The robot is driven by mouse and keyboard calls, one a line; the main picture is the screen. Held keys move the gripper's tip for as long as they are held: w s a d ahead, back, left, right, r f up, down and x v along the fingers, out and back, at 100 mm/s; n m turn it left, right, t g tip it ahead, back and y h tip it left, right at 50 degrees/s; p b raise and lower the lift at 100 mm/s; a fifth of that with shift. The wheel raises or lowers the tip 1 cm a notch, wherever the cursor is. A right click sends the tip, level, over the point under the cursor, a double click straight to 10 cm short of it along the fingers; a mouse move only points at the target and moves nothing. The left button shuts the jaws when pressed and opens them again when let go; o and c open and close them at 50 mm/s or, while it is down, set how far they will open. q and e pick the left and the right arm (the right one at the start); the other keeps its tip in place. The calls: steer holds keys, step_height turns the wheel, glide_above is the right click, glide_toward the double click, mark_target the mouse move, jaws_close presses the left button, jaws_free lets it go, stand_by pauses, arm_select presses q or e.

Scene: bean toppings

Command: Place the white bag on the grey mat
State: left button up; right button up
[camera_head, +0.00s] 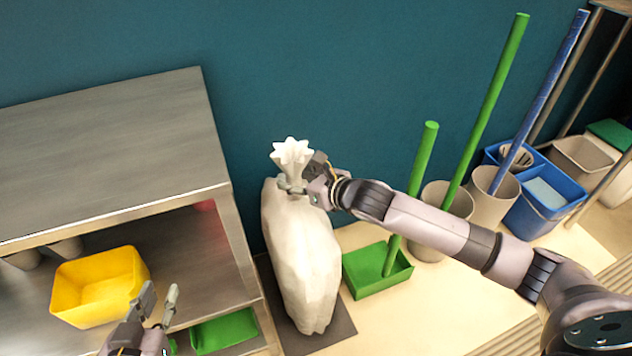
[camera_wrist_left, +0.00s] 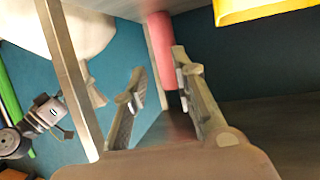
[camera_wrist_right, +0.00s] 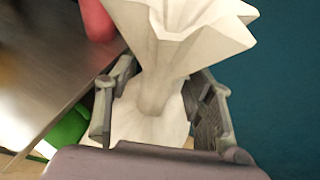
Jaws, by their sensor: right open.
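The white bag (camera_head: 303,258) stands upright in the head view, its lower end over the dark grey mat (camera_head: 330,333) on the floor. Its gathered neck flares out at the top. My right gripper (camera_head: 291,187) is at the neck. In the right wrist view the open fingers of my right gripper (camera_wrist_right: 160,105) stand on either side of the neck of the white bag (camera_wrist_right: 170,50). My left gripper (camera_head: 157,305) is open and empty in front of the shelf; its spread fingers also show in the left wrist view (camera_wrist_left: 160,90). The bag hides much of the mat.
A metal shelf unit (camera_head: 110,150) stands left of the bag, with a yellow bin (camera_head: 100,285) on its lower shelf. A green tray (camera_head: 378,270) sits right of the bag. Green and blue poles, grey bins and a blue bucket (camera_head: 545,210) stand further right.

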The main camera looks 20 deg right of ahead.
steer(key=p+v, duration=0.2)
steer(key=v, duration=0.8)
steer(key=s+a+f+m+g+h, duration=0.1)
steer(key=s+a+f+m, duration=0.2)
steer(key=m, duration=0.5)
steer(key=s+a+f+m, duration=0.15)
steer(key=s+m, duration=0.25)
steer(key=m, duration=0.5)
arm_select(q)
steer(key=s+a+f+g+y, duration=0.1)
steer(key=s+a+f+g, duration=0.2)
steer(key=s+f+g, duration=0.3)
steer(key=shift+s+f+y, duration=0.3)
steer(key=shift+s+f, duration=0.35)
steer(key=shift+s, duration=0.5)
arm_select(e)
steer(key=s+d+f+m+g+h, duration=0.1)
steer(key=s+f+m+g+h, duration=0.1)
steer(key=s+m, duration=0.4)
steer(key=s+d+f+m+g+h, duration=0.1)
steer(key=s+f+m, duration=0.3)
steer(key=m, duration=1.1)
steer(key=s+d+g, duration=0.1)
steer(key=s, duration=0.2)
steer(key=shift+d+f+m+h, duration=0.2)
steer(key=shift+m+h, duration=0.1)
steer(key=shift+h, duration=0.1)
arm_select(q)
steer(key=shift+a, duration=0.15)
